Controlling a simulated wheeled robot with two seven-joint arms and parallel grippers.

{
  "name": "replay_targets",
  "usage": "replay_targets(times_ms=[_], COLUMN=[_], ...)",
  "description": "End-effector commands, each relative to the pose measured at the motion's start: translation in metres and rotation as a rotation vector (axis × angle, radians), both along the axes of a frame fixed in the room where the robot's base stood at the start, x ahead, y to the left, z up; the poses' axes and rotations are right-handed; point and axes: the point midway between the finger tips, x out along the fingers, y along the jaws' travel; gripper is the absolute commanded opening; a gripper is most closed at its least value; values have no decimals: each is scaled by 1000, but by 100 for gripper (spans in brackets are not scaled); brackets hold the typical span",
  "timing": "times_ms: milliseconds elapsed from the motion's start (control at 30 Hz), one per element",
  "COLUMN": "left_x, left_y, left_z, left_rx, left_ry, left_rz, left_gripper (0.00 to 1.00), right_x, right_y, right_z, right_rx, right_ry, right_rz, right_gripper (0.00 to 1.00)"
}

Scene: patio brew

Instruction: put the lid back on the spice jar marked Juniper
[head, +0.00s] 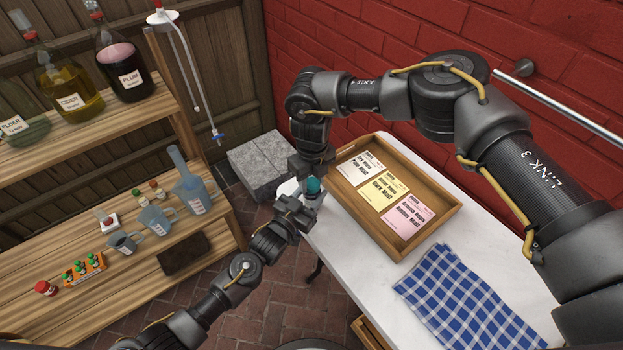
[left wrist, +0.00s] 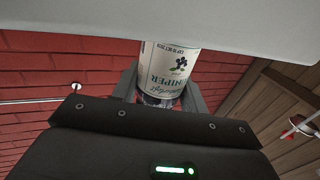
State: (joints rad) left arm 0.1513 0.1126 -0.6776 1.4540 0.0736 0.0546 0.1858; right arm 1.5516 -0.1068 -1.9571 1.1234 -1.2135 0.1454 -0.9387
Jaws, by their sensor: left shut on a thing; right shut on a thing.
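The Juniper jar (left wrist: 170,70) is shut between the fingers of my left gripper (head: 297,210). Its label reads upside down in the left wrist view, and its mouth end is hidden by my gripper. In the head view only a small pale part of the jar (head: 310,200) shows, at the table's left corner. A teal lid (head: 313,186) sits right above the jar, between the fingers of my right gripper (head: 313,178), which comes down from above. I cannot tell whether the lid touches the jar's rim.
The white table (head: 342,255) bears a wooden tray (head: 378,240) with several cards and a blue checked cloth (head: 465,300). A wooden shelf (head: 110,290) with jugs, small jars and bottles stands at the left. Grey blocks (head: 262,160) stand behind the grippers.

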Motion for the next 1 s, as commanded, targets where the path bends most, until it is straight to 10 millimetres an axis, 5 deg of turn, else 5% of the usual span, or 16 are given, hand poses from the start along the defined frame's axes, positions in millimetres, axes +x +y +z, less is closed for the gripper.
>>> replay_targets(times_ms=[233, 267, 433, 767, 1000], left_x=[0, 0, 0, 0, 0], left_y=[0, 0, 0, 0, 0], left_z=[0, 0, 0, 0, 0], left_rx=[0, 0, 0, 0, 0], left_ry=[0, 0, 0, 0, 0], left_rz=[0, 0, 0, 0, 0], left_gripper=[0, 0, 0, 0, 0], right_x=[0, 0, 0, 0, 1], right_y=[0, 0, 0, 0, 0], right_z=[0, 0, 0, 4, 41], right_rx=[1, 1, 1, 0, 2], right_ry=[1, 1, 1, 0, -2], right_rz=[-4, -4, -4, -4, -4], right_gripper=[12, 43, 65, 65, 65])
